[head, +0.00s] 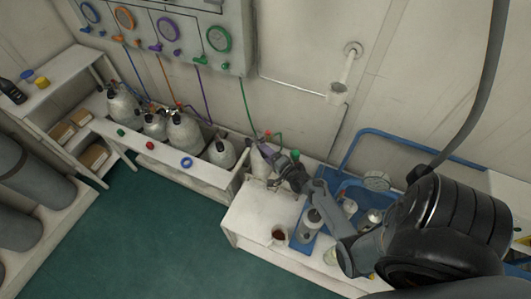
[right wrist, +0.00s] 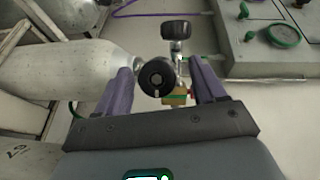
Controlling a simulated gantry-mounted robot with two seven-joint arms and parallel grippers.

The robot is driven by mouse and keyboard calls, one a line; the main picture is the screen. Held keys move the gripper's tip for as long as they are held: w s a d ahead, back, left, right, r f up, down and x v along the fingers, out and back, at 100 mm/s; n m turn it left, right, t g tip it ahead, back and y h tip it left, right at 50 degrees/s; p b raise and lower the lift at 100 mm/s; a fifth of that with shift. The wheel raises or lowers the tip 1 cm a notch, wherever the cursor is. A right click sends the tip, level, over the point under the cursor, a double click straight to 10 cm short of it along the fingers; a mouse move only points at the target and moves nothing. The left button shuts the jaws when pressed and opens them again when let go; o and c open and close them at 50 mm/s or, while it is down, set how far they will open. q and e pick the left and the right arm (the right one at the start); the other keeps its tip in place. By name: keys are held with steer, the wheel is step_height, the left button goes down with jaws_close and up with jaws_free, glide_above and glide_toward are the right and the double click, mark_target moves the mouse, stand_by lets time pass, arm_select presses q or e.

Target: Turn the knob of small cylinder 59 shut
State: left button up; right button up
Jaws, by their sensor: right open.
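My right gripper (head: 264,152) reaches over a small pale cylinder (head: 259,168) at the right end of the rack in the head view. In the right wrist view the gripper (right wrist: 165,82) is open, with one purple finger on each side of a black round knob (right wrist: 157,77). The knob faces the camera, and I see gaps between it and both fingers. A pale cylinder body (right wrist: 65,75) lies to its left in the picture. A second black knob (right wrist: 176,30) and a brass fitting (right wrist: 175,97) are on the same valve. I cannot read number 59 on it. My left gripper is not in view.
Several other small cylinders (head: 184,134) stand in the white rack to the left. A wall panel (head: 190,35) with coloured gauges and hoses is behind. A white bench (head: 262,212) with a mug (head: 279,236) and a blue tray (head: 308,244) is at the right.

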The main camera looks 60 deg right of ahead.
steer(key=v, duration=0.6)
steer(key=shift+s+p, duration=0.3)
steer(key=shift+s, duration=0.05)
steer(key=shift+a, duration=0.1)
